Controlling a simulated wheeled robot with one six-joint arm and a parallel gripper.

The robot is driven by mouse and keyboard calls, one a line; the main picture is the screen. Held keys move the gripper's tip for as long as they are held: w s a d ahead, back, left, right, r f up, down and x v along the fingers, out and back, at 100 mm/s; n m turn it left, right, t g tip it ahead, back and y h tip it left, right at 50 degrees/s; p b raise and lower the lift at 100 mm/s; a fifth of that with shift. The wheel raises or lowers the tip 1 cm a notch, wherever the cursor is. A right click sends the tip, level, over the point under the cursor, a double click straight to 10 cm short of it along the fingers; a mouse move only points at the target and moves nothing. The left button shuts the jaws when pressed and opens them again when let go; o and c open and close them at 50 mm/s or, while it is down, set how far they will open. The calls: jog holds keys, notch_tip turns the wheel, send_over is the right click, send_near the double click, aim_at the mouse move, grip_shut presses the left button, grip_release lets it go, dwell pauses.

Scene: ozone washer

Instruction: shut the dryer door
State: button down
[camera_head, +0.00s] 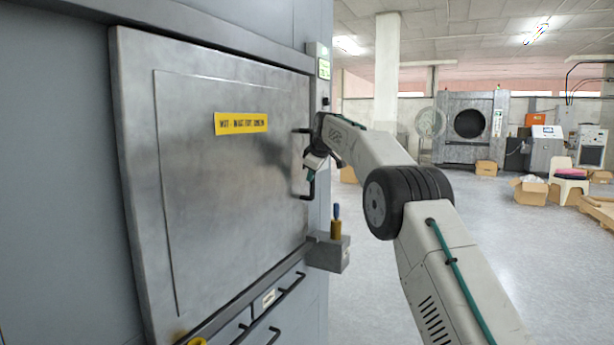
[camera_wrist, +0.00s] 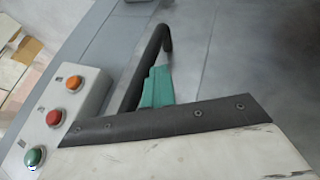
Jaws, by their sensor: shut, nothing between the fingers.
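The dryer door (camera_head: 215,200) is a large grey metal panel with a yellow label, at the left of the head view. It sits close against the cabinet; I cannot tell if it is fully flush. Its black handle (camera_head: 303,193) is on the right edge and also shows in the wrist view (camera_wrist: 152,60). My gripper (camera_head: 311,178) is at the handle, shut with nothing held. Its teal fingertip (camera_wrist: 158,88) appears right beside the handle in the wrist view; whether they touch is unclear. My arm hides part of the handle.
A grey box with a blue-topped knob (camera_head: 328,252) juts out below the handle. A button panel (camera_wrist: 62,115) with orange, red and green buttons shows in the wrist view. Drawers with black handles (camera_head: 268,312) lie below the door. Open floor (camera_head: 360,290) extends to the right.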

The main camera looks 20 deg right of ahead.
jog(key=s+a+r, duration=0.1)
jog(key=s+r, duration=0.7)
jog(key=s, duration=0.2)
jog(key=s+f+m+g, duration=0.3)
jog(key=s+f+m, duration=0.1)
jog(key=s+f, duration=0.4)
jog(key=s+f+m+g, duration=0.1)
jog(key=s+f, duration=0.3)
jog(key=s, duration=1.3)
jog(key=s+a+f+m+g, duration=0.1)
jog(key=s+f+m, duration=0.2)
jog(key=s, duration=1.5)
jog(key=s+f+m+g+h, duration=0.1)
jog(key=s+f, duration=0.4)
jog(key=s, duration=1.2)
jog(key=shift+s+a+f+m, duration=0.4)
jog(key=shift+m, duration=0.3)
